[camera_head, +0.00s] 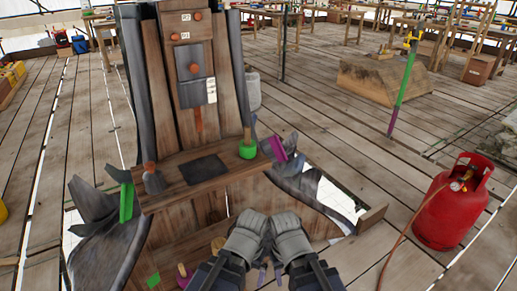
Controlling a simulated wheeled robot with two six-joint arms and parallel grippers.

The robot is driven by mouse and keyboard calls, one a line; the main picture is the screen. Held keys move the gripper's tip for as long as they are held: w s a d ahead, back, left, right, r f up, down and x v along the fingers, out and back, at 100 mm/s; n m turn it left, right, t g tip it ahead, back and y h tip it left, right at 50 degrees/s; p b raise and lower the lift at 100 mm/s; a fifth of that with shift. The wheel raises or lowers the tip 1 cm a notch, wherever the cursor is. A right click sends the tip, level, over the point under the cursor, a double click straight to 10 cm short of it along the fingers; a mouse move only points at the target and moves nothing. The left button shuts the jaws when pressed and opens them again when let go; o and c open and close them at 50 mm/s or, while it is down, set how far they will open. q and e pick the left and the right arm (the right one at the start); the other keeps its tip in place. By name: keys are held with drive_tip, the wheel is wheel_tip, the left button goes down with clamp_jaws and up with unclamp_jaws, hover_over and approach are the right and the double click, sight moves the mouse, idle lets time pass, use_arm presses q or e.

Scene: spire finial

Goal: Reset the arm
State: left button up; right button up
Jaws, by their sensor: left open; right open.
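My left gripper (246,238) and my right gripper (288,234) are side by side at the bottom centre, close together in front of the wooden stand. Both look empty. Their fingertips are small and partly hidden by the grey gripper bodies, and the gap between the fingers is hard to see. The wooden stand (200,165) has a flat ledge with a dark square plate (203,169) on it. A green piece (247,149) stands at the right of the ledge, and a grey cone-like piece (153,182) at its left.
A red gas cylinder (452,208) with a hose stands on the floor at the right. A green and purple post (403,85) stands behind it near a wooden block (385,78). Dark torn sheets (105,235) lie around the stand. The plank floor between stand and cylinder is mostly clear.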

wheel_tip(320, 180, up, 25)
drive_tip(key=p, duration=2.3)
drive_tip(key=shift+p, duration=0.3)
